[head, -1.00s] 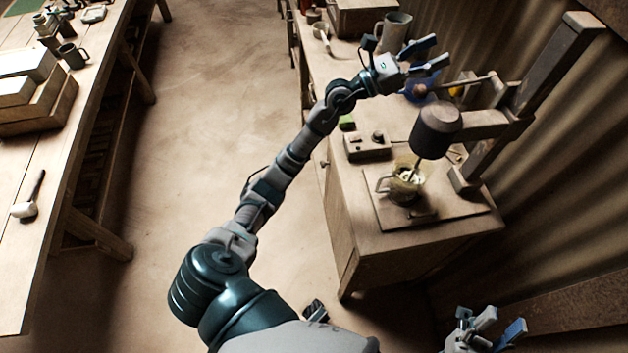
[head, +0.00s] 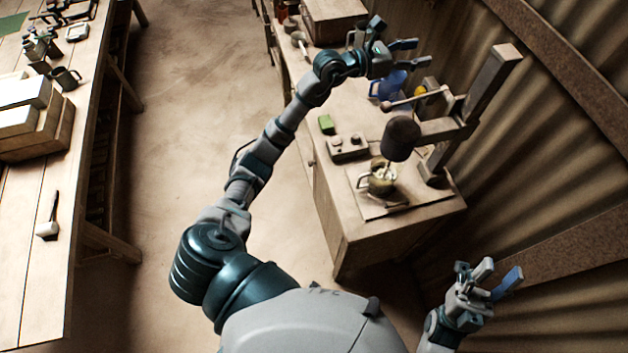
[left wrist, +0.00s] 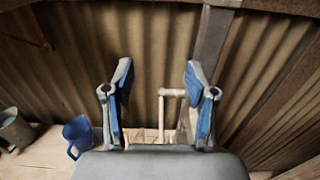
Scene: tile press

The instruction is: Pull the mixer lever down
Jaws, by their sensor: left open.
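The mixer (head: 402,138) stands on the wooden cabinet, with a dark rounded head on an arm from an upright post. Its lever (head: 415,98) is a pale rod with a brown ball end, sticking out leftward from the post, roughly level. My left gripper (head: 411,53) is open and empty, beyond the lever in the head view and apart from it. In the left wrist view, a pale bent bar (left wrist: 172,93), which looks like the lever, shows between the spread blue fingers (left wrist: 158,78). My right gripper (head: 498,274) is open and empty at the lower right, away from the mixer.
A glass jug (head: 380,184) sits under the mixer head. A control box (head: 347,147), a green block (head: 326,124) and a blue jug (head: 388,87) stand on the cabinet. The corrugated wall (head: 550,120) is close behind. A workbench (head: 30,250) stands left across open floor.

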